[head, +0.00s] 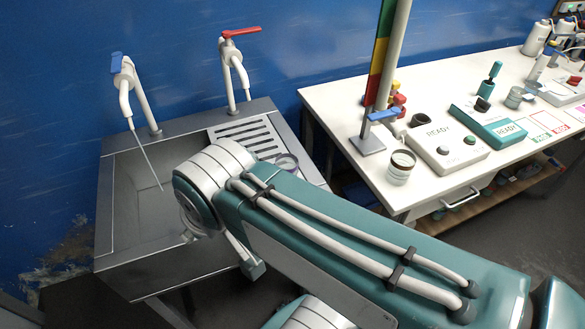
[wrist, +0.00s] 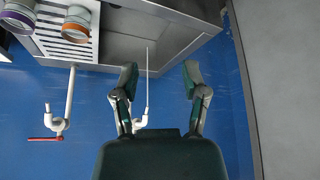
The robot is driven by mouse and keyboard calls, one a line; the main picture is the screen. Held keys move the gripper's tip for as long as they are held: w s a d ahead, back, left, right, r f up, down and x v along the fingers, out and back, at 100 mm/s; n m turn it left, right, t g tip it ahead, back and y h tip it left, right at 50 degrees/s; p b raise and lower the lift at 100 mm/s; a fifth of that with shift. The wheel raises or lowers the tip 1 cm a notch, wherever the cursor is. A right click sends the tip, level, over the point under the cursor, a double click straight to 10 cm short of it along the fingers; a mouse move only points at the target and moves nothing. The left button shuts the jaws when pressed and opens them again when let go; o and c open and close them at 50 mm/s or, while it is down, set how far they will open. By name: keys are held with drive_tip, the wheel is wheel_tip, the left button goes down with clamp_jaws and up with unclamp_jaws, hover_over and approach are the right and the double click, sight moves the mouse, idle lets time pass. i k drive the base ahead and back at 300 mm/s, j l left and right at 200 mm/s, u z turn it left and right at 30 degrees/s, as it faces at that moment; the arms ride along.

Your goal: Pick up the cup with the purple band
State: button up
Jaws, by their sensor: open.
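The cup with the purple band (wrist: 16,17) stands on the slatted drainboard (wrist: 52,41) at the upper left of the wrist view. A cup with an orange band (wrist: 77,23) stands beside it. In the head view a cup with a purplish rim (head: 287,161) shows on the drainboard, partly behind my arm. My gripper (wrist: 160,79) is open and empty, its fingers spread over the sink side in the wrist view, well to the right of both cups. In the head view my arm hides most of the gripper.
A sink basin (head: 133,198) has a blue-handled tap (head: 124,80) with a thin stream and a red-handled tap (head: 233,65). The white bench (head: 340,95) at right holds another cup (head: 401,167), a striped post (head: 388,60) and READY devices (head: 445,148).

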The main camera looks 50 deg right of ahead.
sight(287, 162)
drive_tip(key=z, duration=1.4)
drive_tip(key=k+j, duration=0.1)
drive_tip(key=j, duration=0.25)
drive_tip(key=k+j+z, duration=0.1)
drive_tip(key=j, duration=0.3)
drive_tip(key=k+j, duration=0.2)
drive_tip(key=j, duration=0.15)
drive_tip(key=z, duration=0.05)
